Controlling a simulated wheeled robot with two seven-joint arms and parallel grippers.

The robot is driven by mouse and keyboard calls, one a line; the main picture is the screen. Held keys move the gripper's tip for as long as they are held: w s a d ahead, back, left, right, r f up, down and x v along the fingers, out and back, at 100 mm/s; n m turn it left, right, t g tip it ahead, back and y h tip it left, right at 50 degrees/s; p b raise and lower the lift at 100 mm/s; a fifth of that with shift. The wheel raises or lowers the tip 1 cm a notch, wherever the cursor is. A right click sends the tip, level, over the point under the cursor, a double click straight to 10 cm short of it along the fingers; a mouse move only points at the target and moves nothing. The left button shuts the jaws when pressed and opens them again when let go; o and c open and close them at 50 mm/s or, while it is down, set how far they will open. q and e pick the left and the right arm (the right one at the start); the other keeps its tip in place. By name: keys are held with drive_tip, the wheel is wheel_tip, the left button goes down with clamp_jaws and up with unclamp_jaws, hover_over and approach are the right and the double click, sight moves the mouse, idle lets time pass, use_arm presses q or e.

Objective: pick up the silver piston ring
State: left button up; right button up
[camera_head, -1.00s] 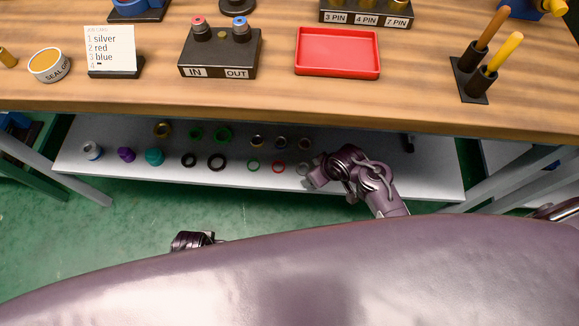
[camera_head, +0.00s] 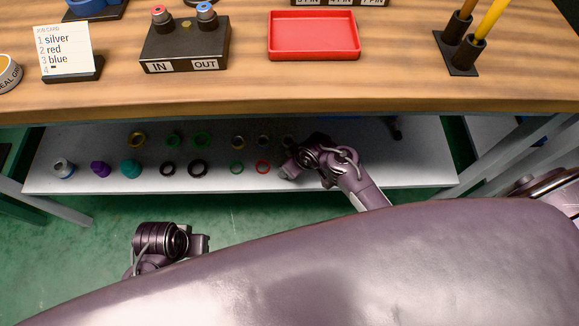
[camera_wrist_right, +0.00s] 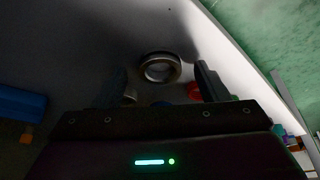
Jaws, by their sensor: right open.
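In the right wrist view, a silver-grey piston ring (camera_wrist_right: 160,68) lies on the shelf between and just beyond the two fingertips of my right gripper (camera_wrist_right: 161,80). The jaws are apart and empty. In the head view my right gripper (camera_head: 291,165) is low over the front right of the lower shelf, and a pale grey ring (camera_head: 284,173) is partly hidden beside it. A red ring (camera_head: 263,167) lies just left of it. My left arm's end (camera_head: 165,240) is below the shelf's front edge; its fingers are not clear.
Several rings and fittings, including a green ring (camera_head: 237,168), a black ring (camera_head: 198,168) and a teal fitting (camera_head: 131,168), line the lower shelf (camera_head: 400,170). The bench top (camera_head: 300,93) overhangs it. A red tray (camera_head: 314,56) and a job card (camera_head: 68,52) are on top.

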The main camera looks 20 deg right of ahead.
drive_tip(key=shift+w+f, duration=0.1)
drive_tip(key=shift+f, duration=0.1)
drive_tip(key=shift+c, duration=0.2)
drive_tip(key=c, duration=1)
drive_tip(key=shift+c, duration=0.2)
drive_tip(key=shift+r, duration=0.1)
